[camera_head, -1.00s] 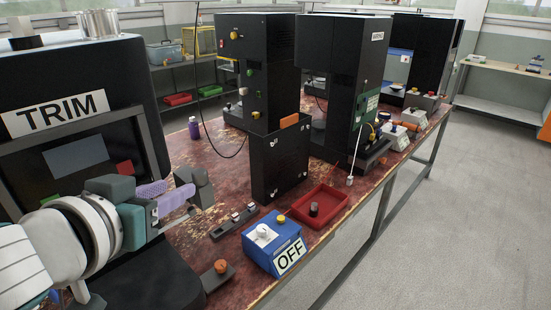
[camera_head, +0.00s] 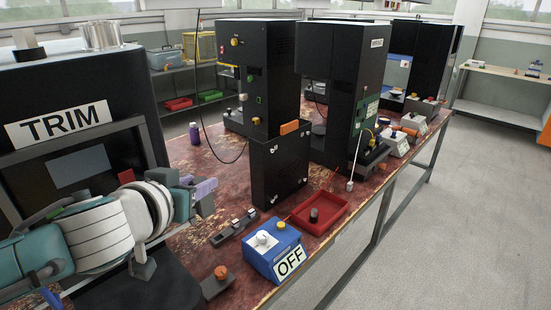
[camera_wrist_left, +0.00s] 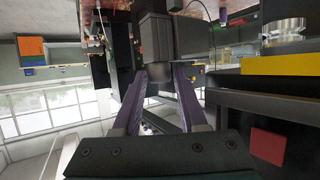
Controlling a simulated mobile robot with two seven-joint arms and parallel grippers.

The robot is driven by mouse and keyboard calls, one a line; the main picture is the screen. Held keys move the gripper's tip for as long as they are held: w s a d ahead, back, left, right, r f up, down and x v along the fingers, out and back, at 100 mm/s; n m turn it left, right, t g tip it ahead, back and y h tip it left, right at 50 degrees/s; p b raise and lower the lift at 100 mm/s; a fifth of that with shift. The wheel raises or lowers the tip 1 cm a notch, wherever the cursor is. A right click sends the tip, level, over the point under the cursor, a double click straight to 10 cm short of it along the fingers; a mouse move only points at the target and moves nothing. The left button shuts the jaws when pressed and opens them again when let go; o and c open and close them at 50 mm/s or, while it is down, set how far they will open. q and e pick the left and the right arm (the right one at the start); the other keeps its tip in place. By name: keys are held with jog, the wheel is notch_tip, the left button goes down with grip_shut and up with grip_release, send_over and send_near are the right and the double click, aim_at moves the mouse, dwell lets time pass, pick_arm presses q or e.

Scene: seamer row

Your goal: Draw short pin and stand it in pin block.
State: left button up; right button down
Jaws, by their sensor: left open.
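My left gripper (camera_head: 204,190) reaches in from the left in front of the TRIM machine, and its lavender fingers are partly hidden by the wrist. In the left wrist view the fingers (camera_wrist_left: 160,85) stand apart, with nothing clearly held between them. A narrow dark block (camera_head: 235,228) with a few small upright pieces lies on the bench, right of and below the gripper and apart from it. It may be the pin block; I cannot tell which piece is the short pin. My right gripper is not in view.
A blue OFF box (camera_head: 273,250) stands near the bench's front edge. A red tray (camera_head: 334,222) with a dark round piece is beside it. A dark base with an orange knob (camera_head: 221,272) is in front. A tall black cabinet (camera_head: 278,170) stands behind the block. Worn red bench top lies clear between.

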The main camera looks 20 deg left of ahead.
pick_arm(q)
grip_shut()
dwell(0.5)
